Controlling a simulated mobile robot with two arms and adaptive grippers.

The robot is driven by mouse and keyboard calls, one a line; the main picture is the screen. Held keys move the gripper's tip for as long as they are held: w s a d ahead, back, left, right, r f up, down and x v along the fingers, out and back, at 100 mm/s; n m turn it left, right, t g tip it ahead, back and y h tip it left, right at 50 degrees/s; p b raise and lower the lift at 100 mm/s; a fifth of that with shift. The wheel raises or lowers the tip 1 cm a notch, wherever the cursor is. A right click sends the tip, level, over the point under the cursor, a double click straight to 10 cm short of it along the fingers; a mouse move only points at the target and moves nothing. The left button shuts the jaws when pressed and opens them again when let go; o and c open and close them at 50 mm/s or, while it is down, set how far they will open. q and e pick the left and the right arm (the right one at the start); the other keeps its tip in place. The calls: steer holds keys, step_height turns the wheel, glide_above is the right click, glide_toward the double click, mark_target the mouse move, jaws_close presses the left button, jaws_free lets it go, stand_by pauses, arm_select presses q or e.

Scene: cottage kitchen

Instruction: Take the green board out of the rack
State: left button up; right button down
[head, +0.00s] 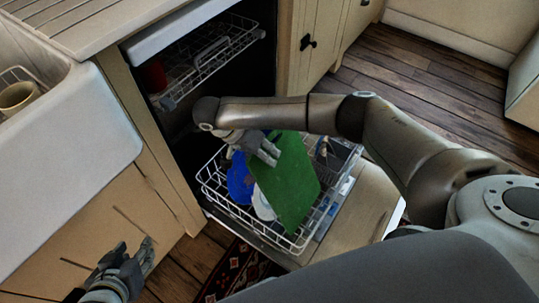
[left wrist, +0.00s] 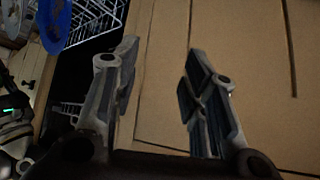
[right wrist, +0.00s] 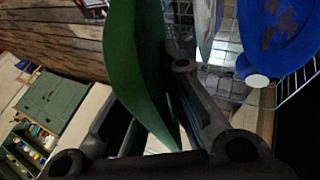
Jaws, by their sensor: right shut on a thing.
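The green board (head: 287,185) stands tilted in the lower dishwasher rack (head: 213,188). My right gripper (head: 268,153) is at the board's upper left edge. In the right wrist view the green board (right wrist: 135,60) passes between the fingers of my right gripper (right wrist: 150,125), which is shut on it. My left gripper (head: 138,262) is low at the left, in front of the cabinet and away from the rack. In the left wrist view the fingers of my left gripper (left wrist: 160,90) are spread apart with nothing between them.
A blue dish (head: 239,180) and a white dish (head: 262,205) stand left of the board in the rack. The upper rack (head: 212,58) holds a red item (head: 154,75). A white sink (head: 70,160) is at the left. Wooden floor (head: 440,90) is clear beyond the dishwasher.

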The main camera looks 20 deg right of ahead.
steer(key=shift+w+a+r+p, duration=0.1)
steer(key=shift+w+r+p, duration=0.15)
steer(key=shift+r, duration=0.3)
steer(key=shift+w+a+r+p, duration=0.1)
steer(key=shift+w+r+p, duration=0.1)
steer(key=shift+r, duration=0.35)
steer(key=shift+w+a+r, duration=0.15)
steer(key=shift+w+r, duration=0.05)
steer(key=shift+r, duration=0.25)
steer(key=shift+w+a+r+p, duration=0.1)
steer(key=shift+w+r+p, duration=0.1)
steer(key=shift+r+p, duration=0.15)
arm_select(q)
steer(key=s+a+f+g+y+p, duration=0.1)
steer(key=s+g, duration=0.3)
steer(key=s, duration=0.4)
steer(key=shift+s+a+f+g, duration=0.3)
steer(key=shift+a+f, duration=0.2)
steer(key=shift+a, duration=0.35)
arm_select(e)
steer(key=shift+w+a+r, duration=0.15)
steer(key=shift+w+r, duration=0.1)
steer(key=shift+r, duration=0.35)
steer(key=shift+w+a+r, duration=0.15)
steer(key=shift+w+r, duration=0.05)
steer(key=shift+r, duration=0.35)
steer(key=shift+r, duration=0.1)
